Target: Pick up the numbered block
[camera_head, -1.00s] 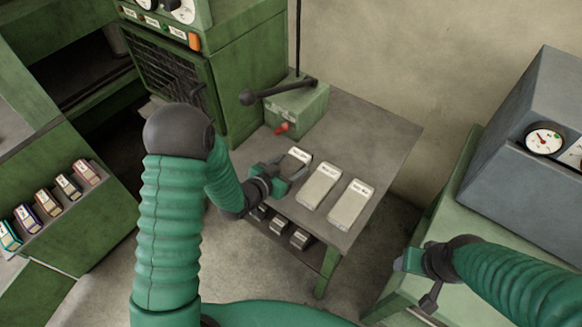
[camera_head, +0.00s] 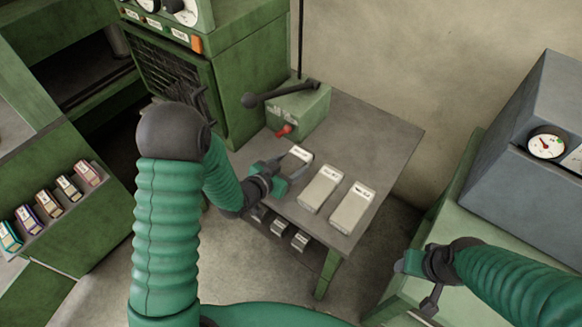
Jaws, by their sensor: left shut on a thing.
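Three pale blocks with small white labels lie in a row on the grey-topped table (camera_head: 375,135). The labels are too small to read. My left gripper (camera_head: 286,169) is at the left block (camera_head: 298,156), shut on it, with its fingers along the block's sides. The near part of that block is hidden by the gripper. The middle block (camera_head: 320,188) and the right block (camera_head: 352,208) lie free beside it. My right gripper (camera_head: 415,264) is at the lower right, away from the blocks, and its finger opening is not clear.
A green box with a black lever (camera_head: 300,104) and a red knob (camera_head: 283,131) stands behind the blocks. Several small blocks sit on a shelf under the table. Several coloured boxes (camera_head: 48,203) line a green rack at left. A grey gauge cabinet (camera_head: 530,150) stands right.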

